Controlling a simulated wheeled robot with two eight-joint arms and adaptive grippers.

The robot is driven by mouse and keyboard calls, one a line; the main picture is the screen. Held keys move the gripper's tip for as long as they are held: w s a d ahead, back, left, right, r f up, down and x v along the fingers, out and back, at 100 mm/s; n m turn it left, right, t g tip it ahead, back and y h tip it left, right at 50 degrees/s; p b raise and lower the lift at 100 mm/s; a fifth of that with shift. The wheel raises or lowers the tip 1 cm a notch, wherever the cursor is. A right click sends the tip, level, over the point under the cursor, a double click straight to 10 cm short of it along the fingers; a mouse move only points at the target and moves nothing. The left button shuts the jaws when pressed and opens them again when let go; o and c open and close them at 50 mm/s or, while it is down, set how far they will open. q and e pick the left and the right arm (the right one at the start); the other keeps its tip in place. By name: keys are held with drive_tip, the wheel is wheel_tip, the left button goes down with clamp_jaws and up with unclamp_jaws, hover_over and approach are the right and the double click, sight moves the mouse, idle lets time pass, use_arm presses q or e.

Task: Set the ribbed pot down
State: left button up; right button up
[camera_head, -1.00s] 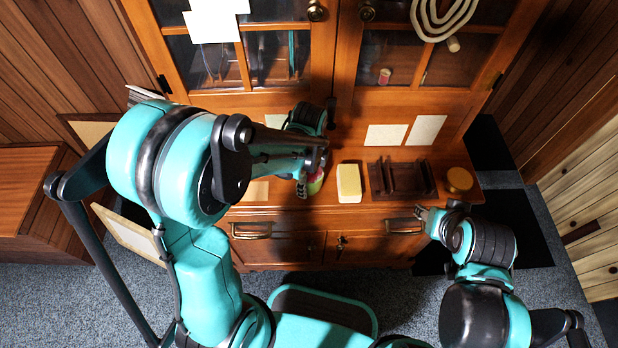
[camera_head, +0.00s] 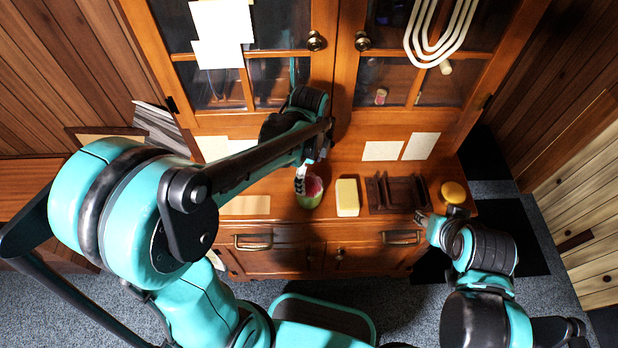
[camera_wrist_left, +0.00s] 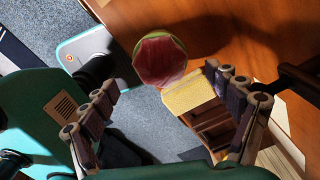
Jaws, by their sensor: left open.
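The ribbed pot (camera_head: 311,191), green outside with a pink-red inside, stands on the cabinet's wooden ledge (camera_head: 262,187), left of a yellow block (camera_head: 347,198). It also shows in the left wrist view (camera_wrist_left: 160,58), close to the ledge's front edge. My left gripper (camera_head: 301,181) is at the pot's left rear side in the head view. In the left wrist view its two fingers (camera_wrist_left: 160,80) are spread wide, with the pot beyond and between the tips. Part of the gripper is hidden by its own arm. My right gripper (camera_head: 422,217) is near the ledge's front right; its fingers are too small to read.
A dark wooden rack (camera_head: 396,193) and a round yellow thing (camera_head: 453,192) stand on the ledge to the right. Glass-paned doors (camera_head: 280,82) rise behind. Papers (camera_head: 383,151) lean at the back. Drawers with handles (camera_head: 253,242) lie below the ledge's edge.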

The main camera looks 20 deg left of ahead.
use_arm(q)
drive_tip(key=shift+s+r, duration=0.15)
drive_tip(key=shift+r, duration=0.65)
drive_tip(key=s+a+r+n+t, duration=0.2)
drive_tip(key=s+n, duration=0.3)
drive_tip(key=n, duration=0.4)
drive_tip(key=s+a+r+n+t, duration=0.3)
drive_tip(key=s+r+n+t, duration=0.1)
drive_tip(key=n, duration=0.6)
drive_tip(key=shift+s+r+t, duration=0.35)
drive_tip(key=shift+t, duration=0.25)
